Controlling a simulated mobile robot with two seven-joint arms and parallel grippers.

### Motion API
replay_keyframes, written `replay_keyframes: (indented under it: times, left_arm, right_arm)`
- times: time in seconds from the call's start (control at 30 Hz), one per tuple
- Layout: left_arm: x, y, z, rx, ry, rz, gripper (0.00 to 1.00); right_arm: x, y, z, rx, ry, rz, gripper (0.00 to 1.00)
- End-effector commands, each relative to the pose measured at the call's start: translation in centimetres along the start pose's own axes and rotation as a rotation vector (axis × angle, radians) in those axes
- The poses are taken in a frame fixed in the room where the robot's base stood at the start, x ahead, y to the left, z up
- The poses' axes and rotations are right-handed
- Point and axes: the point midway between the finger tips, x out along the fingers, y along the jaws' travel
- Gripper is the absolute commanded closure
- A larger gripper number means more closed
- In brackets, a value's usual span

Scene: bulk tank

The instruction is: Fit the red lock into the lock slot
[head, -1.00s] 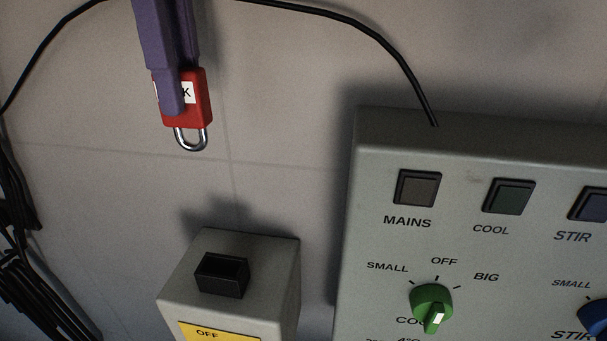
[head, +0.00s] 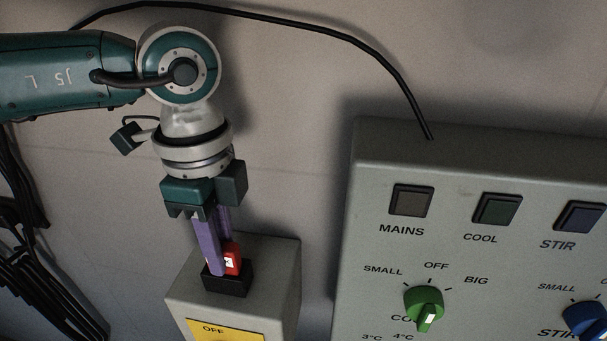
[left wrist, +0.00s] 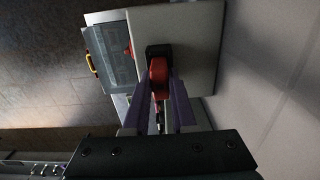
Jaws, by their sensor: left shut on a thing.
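The red lock (head: 232,259) is between the purple fingers of my left gripper (head: 218,270), which is shut on it. The lock is upright, its lower part down inside the black lock slot (head: 228,285) on top of the grey box (head: 277,272). Its shackle is hidden. In the left wrist view the red lock (left wrist: 159,77) sits between the fingers of the left gripper (left wrist: 163,82), against the black slot (left wrist: 158,51). How deep the lock sits is hard to tell. My right gripper is not in view.
A grey control panel (head: 460,160) with buttons and a green knob (head: 425,303) stands to the right of the box. A black cable (head: 330,35) runs along the wall to its top. Black cables (head: 45,290) hang at the left.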

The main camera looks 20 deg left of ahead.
Motion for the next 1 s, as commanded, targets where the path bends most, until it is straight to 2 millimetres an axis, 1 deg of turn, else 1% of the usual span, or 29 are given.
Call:
replay_keyframes:
  times: [0.23, 0.33, 0.37, 0.6, 0.63, 0.87, 0.93, 1.0]
  left_arm:
    - [0.1, 0.0, 0.0, 0.001, 0.001, -0.001, 1.0]
    - [0.5, 0.0, 0.0, 0.001, 0.001, 0.0, 1.0]
    - [0.5, 0.0, 0.0, 0.001, 0.001, 0.0, 0.75]
    - [0.3, 0.0, 0.0, 0.001, 0.001, 0.0, 0.48]
    - [0.3, 0.0, 0.0, 0.001, 0.001, 0.0, 0.46]
    - [0.2, 0.0, 0.0, 0.0, 0.001, 0.0, 0.46]
    - [-0.3, 0.0, 0.0, 0.0, 0.001, -0.001, 0.46]
    - [-0.7, -0.1, -0.1, 0.001, 0.004, -0.003, 0.46]
  right_arm:
    - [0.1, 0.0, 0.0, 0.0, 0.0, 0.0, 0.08]
    - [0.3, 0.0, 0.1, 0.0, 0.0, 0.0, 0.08]
    - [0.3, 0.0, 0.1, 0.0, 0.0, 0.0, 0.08]
    - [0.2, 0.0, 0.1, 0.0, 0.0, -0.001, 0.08]
    - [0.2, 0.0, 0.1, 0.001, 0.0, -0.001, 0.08]
    - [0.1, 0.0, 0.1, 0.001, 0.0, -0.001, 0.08]
    - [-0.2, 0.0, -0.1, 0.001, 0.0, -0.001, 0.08]
    - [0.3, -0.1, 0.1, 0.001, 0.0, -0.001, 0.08]
